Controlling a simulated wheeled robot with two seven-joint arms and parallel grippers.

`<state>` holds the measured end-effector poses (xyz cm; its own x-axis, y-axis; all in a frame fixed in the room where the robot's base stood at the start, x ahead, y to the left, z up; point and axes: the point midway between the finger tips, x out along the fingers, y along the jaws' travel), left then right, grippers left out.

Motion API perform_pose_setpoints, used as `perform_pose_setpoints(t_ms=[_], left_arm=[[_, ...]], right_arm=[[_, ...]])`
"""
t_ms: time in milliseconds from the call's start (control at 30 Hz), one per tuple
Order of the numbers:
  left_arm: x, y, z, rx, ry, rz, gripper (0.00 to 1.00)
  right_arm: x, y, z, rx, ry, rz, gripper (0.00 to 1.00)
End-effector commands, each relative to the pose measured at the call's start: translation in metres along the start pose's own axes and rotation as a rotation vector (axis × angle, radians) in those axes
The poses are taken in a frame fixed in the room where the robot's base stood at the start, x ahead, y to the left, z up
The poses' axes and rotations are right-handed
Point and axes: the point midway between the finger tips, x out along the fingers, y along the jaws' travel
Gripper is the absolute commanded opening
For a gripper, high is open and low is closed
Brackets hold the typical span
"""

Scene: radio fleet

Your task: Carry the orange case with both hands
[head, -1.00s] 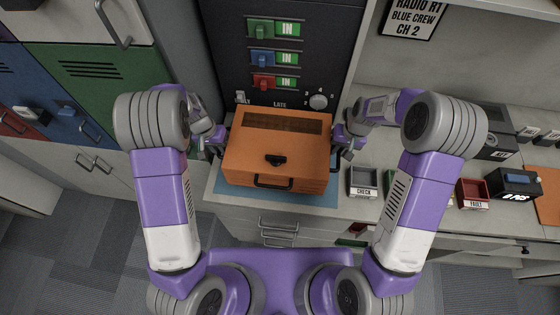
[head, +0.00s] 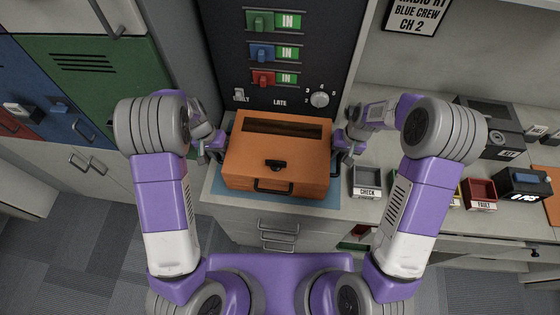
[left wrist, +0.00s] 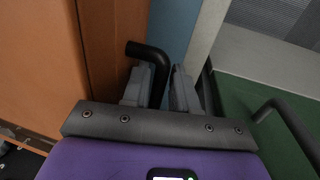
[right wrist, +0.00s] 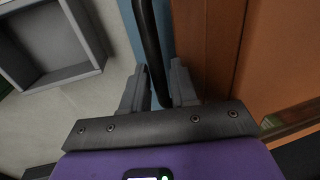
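The orange case (head: 290,151) sits over a blue mat (head: 327,201) on the counter, between my two arms. It has a dark slot on top, a black latch and a front handle. I cannot tell whether its underside touches the mat. My left gripper (head: 215,152) is at its left side; the left wrist view shows its fingers (left wrist: 162,82) close around a black side handle (left wrist: 147,52). My right gripper (head: 342,149) is at the right side; the right wrist view shows its fingers (right wrist: 158,82) close around the other black handle (right wrist: 147,35).
A dark panel (head: 333,48) with switches and a dial stands right behind the case. A grey CHECK tray (head: 368,178), a red FAULT bin (head: 480,190) and a dark device (head: 522,184) are to the right. Coloured lockers (head: 95,85) stand on the left.

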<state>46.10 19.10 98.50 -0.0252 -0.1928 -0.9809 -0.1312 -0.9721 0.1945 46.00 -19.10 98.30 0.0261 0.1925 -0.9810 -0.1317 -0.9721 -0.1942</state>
Motion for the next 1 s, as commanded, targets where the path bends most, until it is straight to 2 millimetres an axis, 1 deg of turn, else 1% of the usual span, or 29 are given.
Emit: perform_pose_setpoints(t_ms=[33,100,333,433,567,800,900,1000], left_arm=[[-0.001,0.000,0.000,0.000,0.000,0.000,0.36],[-0.001,0.000,0.000,0.000,0.000,0.000,0.45],[-0.001,0.001,0.000,0.001,0.000,0.002,0.45],[-0.006,0.002,-0.001,0.002,0.002,0.003,0.45],[-0.023,0.002,-0.001,0.002,0.005,0.002,0.45],[-0.060,0.000,-0.001,0.001,0.004,0.000,0.45],[-0.071,0.000,-0.001,0.001,0.004,0.000,0.45],[-0.078,0.000,0.000,0.000,0.001,-0.001,0.45]], right_arm=[[-0.001,0.000,0.000,0.000,0.000,0.000,0.36],[-0.001,0.000,0.000,0.000,0.000,0.000,0.45],[-0.001,-0.001,0.000,-0.001,0.000,-0.001,0.45],[-0.001,-0.002,0.000,-0.001,0.000,-0.002,0.45],[-0.001,-0.002,0.000,-0.001,0.000,-0.002,0.45],[-0.001,-0.002,0.000,-0.002,0.001,-0.002,0.45],[-0.001,-0.002,0.000,-0.002,0.001,-0.003,0.45],[-0.001,-0.002,0.000,-0.002,0.001,-0.003,0.45]])
